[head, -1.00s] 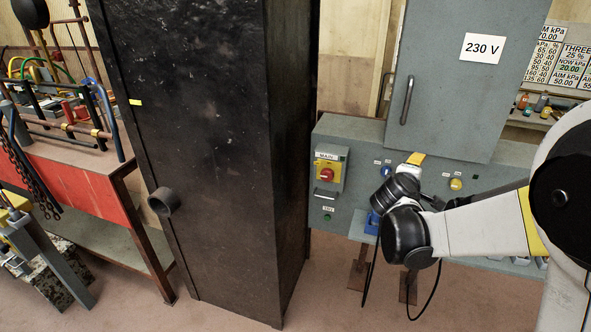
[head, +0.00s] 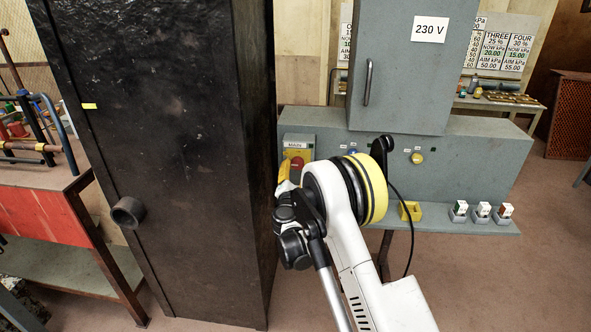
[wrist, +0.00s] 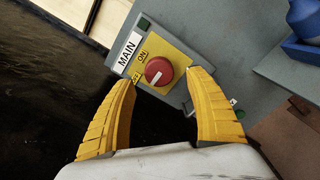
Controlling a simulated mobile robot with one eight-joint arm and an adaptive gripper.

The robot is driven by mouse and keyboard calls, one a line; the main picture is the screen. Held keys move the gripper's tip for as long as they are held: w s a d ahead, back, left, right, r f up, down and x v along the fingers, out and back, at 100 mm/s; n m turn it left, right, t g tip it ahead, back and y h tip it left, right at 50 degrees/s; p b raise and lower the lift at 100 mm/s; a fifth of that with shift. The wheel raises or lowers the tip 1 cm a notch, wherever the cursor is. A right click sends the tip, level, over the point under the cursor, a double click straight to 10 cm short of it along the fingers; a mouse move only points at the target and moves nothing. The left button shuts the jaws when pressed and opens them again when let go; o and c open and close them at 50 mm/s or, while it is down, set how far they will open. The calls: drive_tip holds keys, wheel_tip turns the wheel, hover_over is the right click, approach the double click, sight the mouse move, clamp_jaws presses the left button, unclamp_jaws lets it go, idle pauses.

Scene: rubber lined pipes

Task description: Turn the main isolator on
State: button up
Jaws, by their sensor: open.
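The main isolator is a red round knob (wrist: 158,71) on a yellow plate (wrist: 181,60), under a white MAIN label (wrist: 127,52). ON and OFF are printed on the plate's left side. A white mark on the knob slants toward the lower left, nearer OFF than ON. In the head view the knob (head: 297,161) is partly covered by my arm. My gripper (wrist: 161,77) is open, with its yellow fingers either side of the knob in the picture and the knob beyond the tips. I cannot tell the exact gap. In the head view the gripper (head: 284,172) is partly hidden.
A tall black cabinet (head: 170,140) stands close on the left of the isolator. A grey 230 V box (head: 405,75) rises above the panel (head: 480,150). A blue thing (wrist: 304,22) shows at upper right in the wrist view. Small coloured blocks sit on the ledge at right.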

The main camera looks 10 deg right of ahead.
sight(297, 165)
drive_tip(key=b+x, duration=0.1)
drive_tip(key=x, duration=0.3)
drive_tip(key=shift+w, duration=0.1)
drive_tip(key=c, duration=1.2)
